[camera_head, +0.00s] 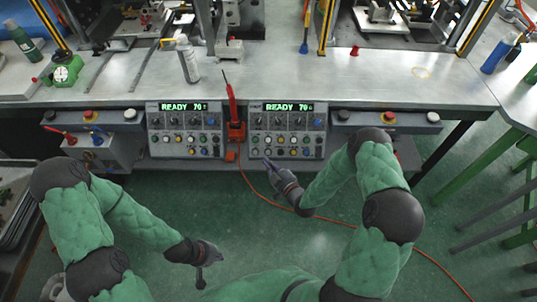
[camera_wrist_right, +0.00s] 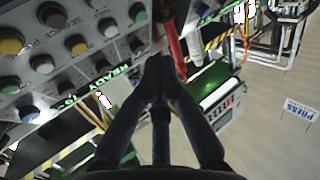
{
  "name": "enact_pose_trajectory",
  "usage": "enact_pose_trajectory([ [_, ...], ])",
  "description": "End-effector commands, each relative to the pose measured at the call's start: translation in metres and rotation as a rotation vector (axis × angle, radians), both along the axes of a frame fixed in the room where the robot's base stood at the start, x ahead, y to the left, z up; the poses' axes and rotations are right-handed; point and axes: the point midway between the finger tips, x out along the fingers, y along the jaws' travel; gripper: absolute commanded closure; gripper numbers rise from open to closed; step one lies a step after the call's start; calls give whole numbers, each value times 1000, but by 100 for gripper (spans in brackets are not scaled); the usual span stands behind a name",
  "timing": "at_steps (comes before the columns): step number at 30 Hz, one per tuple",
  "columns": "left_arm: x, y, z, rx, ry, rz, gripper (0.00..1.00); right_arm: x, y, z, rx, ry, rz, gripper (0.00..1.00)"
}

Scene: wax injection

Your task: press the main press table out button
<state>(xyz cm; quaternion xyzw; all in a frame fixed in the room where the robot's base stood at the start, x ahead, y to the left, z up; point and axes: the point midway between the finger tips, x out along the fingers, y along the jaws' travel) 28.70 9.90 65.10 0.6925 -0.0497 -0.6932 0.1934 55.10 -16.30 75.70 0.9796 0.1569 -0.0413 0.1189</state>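Two grey control panels with green "READY 70" displays sit on the front of the bench, a left panel (camera_head: 186,138) and a right panel (camera_head: 288,138). Both carry rows of small coloured knobs and buttons. I cannot read which one is the main press table out button. My right gripper (camera_head: 267,162) is near the lower left of the right panel; contact cannot be told. In the right wrist view its fingertips (camera_wrist_right: 158,66) are together and empty, beside a panel face with yellow, white, green and blue buttons (camera_wrist_right: 42,64). My left gripper (camera_head: 201,280) hangs low, away from the panels.
A red-orange device (camera_head: 235,130) with a cable stands between the panels. Side boxes with red and black buttons (camera_head: 88,115) flank them. A white spray bottle (camera_head: 187,62) stands on the bench top (camera_head: 130,82). The green floor (camera_head: 245,225) before the bench looks mostly clear.

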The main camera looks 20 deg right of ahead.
Motion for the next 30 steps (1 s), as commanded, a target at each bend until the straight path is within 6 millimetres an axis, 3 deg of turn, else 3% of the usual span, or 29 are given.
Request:
enact_pose_trajectory([
  [15, 0, 0, -2, 0, 1, 0, 100, 3, -2, 2, -7, -29, 0, 100],
  [30, 0, 0, -38, 0, 0, 0, 100, 44, -13, -36, -7, -29, 0, 100],
])
